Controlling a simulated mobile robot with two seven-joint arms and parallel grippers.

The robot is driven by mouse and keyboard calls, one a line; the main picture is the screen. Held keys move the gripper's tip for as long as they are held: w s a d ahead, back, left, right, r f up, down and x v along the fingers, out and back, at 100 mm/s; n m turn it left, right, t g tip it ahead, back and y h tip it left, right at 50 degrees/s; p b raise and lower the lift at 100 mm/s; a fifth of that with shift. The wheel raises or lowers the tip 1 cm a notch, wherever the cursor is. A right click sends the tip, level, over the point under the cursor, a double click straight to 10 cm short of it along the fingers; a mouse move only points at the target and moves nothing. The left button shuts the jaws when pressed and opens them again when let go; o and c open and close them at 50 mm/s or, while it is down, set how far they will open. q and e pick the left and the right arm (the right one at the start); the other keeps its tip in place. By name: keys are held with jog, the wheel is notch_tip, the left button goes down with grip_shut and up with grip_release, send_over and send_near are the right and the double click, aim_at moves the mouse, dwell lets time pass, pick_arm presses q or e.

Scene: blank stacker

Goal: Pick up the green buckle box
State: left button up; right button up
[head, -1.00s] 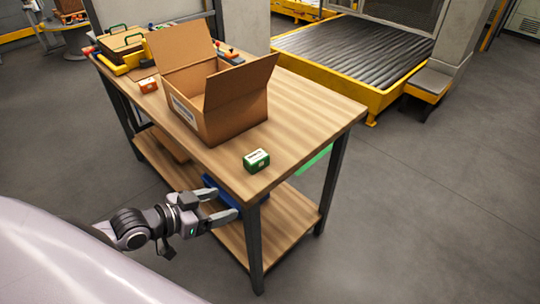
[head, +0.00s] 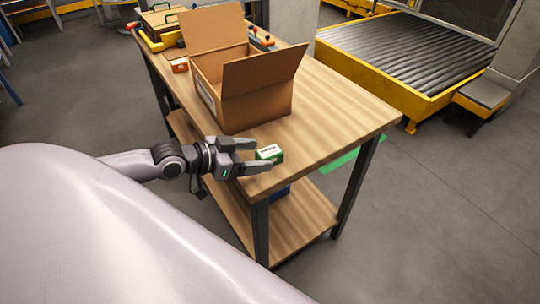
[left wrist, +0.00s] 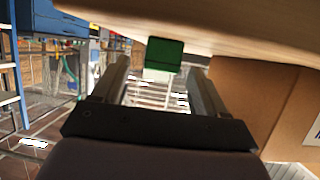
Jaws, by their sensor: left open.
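The green buckle box (head: 271,153), small with a white top label, sits on the near corner of the wooden workbench (head: 335,105). My left gripper (head: 262,156) is open at the bench's near edge, its fingers pointing at the box. In the left wrist view the green box (left wrist: 164,54) shows between and just beyond the two open fingers (left wrist: 160,70). I cannot tell whether a finger touches it. My right gripper is not in view.
A large open cardboard box (head: 250,100) stands on the bench just behind the green box. A small orange box (head: 180,65) and a yellow-edged tray (head: 160,42) are farther back. The bench to the right is clear. A roller conveyor (head: 410,55) stands beyond.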

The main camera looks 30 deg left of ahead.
aim_at(264, 153)
pick_arm(q)
jog(key=shift+x, duration=2.6)
jog(key=shift+r, duration=0.15)
jog(key=shift+w, duration=0.1)
jog(key=c, duration=1.1)
jog(key=shift+c, duration=0.2)
jog(key=shift+r, duration=0.1)
